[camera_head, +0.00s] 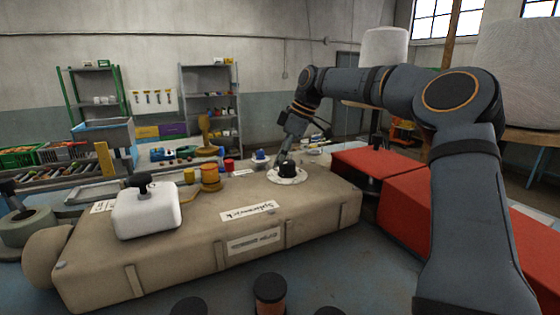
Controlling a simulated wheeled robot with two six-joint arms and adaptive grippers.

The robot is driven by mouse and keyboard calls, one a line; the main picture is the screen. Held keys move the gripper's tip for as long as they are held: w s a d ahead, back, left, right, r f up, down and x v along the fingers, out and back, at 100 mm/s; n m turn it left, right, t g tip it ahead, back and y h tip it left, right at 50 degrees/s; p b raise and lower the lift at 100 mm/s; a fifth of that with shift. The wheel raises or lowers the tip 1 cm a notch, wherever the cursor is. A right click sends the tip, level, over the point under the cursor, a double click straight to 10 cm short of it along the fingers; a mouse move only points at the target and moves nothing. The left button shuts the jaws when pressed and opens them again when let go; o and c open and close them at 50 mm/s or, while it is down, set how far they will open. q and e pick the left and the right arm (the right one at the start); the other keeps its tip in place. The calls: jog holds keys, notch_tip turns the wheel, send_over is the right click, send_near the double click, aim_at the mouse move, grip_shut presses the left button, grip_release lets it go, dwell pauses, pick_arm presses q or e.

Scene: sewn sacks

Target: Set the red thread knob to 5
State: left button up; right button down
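A black knob (288,168) stands on a round white dial plate (273,178) on top of the beige machine (200,215). Its markings are too small to read, and I cannot tell whether it is the red thread knob. My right arm reaches in from the right, and its gripper (283,153) points down close behind this knob. The fingers are small and partly hidden, so I cannot tell if they touch it or how far they are open. A small red spool (229,165) stands further left. My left gripper is out of view.
A white block with a black handle (147,210) sits on the machine's left, with an orange spool (210,176) near it. Red boxes (405,195) stand to the right. Shelves (210,100) and crates are behind. Dark spools (270,290) are at the front.

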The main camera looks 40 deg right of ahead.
jog(key=shift+n, duration=0.6)
jog(key=shift+g, duration=0.3)
jog(key=c, duration=1.2)
grip_release()
jog(key=shift+o, duration=0.2)
